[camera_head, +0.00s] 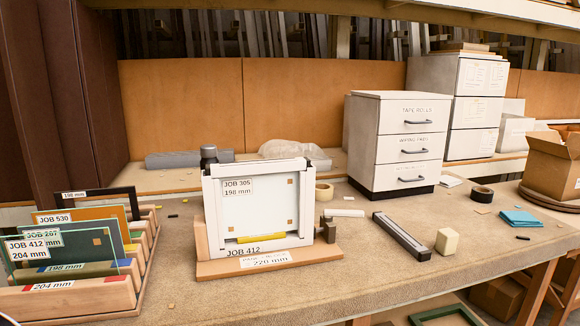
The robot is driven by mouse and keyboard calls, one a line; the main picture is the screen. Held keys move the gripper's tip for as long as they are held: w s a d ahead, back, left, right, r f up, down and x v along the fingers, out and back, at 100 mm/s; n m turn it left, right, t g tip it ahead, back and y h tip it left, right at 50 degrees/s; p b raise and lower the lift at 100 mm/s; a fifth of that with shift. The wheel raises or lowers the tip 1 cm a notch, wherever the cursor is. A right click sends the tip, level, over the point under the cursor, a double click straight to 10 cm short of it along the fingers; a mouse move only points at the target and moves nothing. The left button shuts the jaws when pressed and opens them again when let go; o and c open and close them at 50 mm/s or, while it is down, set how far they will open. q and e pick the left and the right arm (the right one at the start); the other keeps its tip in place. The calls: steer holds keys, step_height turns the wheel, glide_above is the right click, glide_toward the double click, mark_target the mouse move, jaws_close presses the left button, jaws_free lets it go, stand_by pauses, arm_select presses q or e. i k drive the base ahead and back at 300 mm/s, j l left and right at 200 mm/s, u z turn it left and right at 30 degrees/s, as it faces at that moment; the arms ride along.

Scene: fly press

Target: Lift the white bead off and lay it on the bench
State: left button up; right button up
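A wooden-based stand (215,268) holds an upright pale glass pane (262,212) labelled JOB 305, 198 mm. White strips frame the pane along the top (255,168) and both sides; I cannot tell for sure which one is the white bead. A yellow strip (262,237) lies along the pane's lower edge. A dark knob (208,153) sits at the frame's upper left, and a dark clamp part (327,230) at its right. The base carries JOB 412 and 220 mm labels. A short white bar (343,213) lies on the bench right of the stand. Neither gripper shows.
A wooden rack (140,270) of labelled panes stands at left on the bench (370,285). Right of the stand lie a dark-topped long bar (401,236), a cream block (447,241) and blue cloths (521,218). White drawers (398,142) stand behind. The bench front centre is clear.

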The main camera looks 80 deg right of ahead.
mark_target(220, 170)
steer(key=z, duration=2.55)
